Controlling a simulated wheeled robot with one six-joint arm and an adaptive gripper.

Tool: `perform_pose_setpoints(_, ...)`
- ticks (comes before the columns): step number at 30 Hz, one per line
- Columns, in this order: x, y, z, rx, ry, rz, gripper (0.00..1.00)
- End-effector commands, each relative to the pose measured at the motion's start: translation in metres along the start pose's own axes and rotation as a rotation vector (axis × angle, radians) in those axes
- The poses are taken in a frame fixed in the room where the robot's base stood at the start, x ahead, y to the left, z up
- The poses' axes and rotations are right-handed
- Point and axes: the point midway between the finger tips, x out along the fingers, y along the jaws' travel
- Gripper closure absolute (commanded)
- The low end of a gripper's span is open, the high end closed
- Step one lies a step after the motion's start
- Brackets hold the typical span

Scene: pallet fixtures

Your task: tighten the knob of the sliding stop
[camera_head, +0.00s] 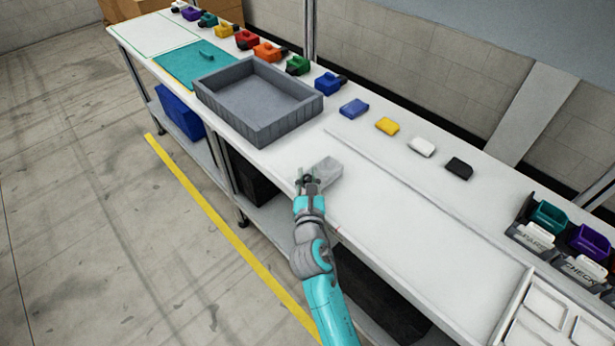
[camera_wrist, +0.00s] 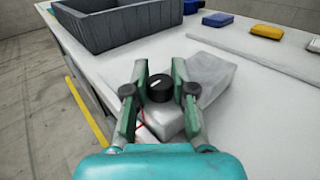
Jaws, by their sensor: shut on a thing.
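The sliding stop (camera_head: 326,169) is a light grey block near the front edge of the white bench. In the wrist view, the block (camera_wrist: 212,76) lies behind and to the right of my fingers. Its round black knob (camera_wrist: 160,87) has a white mark on top and sits between the two fingers. My gripper (camera_head: 306,182) is at the left side of the block; in the wrist view, my gripper (camera_wrist: 160,74) is shut on the knob. The fingers hide the knob's sides. A thin red line shows below the knob, partly covered by a finger.
A large grey tray (camera_head: 287,124) stands on the bench behind the stop. Blue, yellow, white and black blocks lie along the back, with several coloured bins farther left. A white divided tray (camera_head: 508,327) is at the lower right. The bench right of the stop is clear.

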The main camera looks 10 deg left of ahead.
Motion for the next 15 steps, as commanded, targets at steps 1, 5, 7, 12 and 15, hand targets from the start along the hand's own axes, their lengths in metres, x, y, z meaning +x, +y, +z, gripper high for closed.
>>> perform_pose_setpoints(1,0.0,0.0005,0.0,-0.001,0.0,-0.003,1.0)
perform_pose_setpoints(5,0.0,0.0014,0.0003,-0.001,-0.001,-0.023,1.0)
perform_pose_setpoints(7,0.0,0.0017,0.0005,-0.001,-0.001,-0.043,1.0)
perform_pose_setpoints(12,0.0001,0.0022,0.0007,-0.001,-0.002,-0.111,1.0)
perform_pose_setpoints(15,0.0003,0.002,0.0009,-0.001,-0.002,-0.164,1.0)
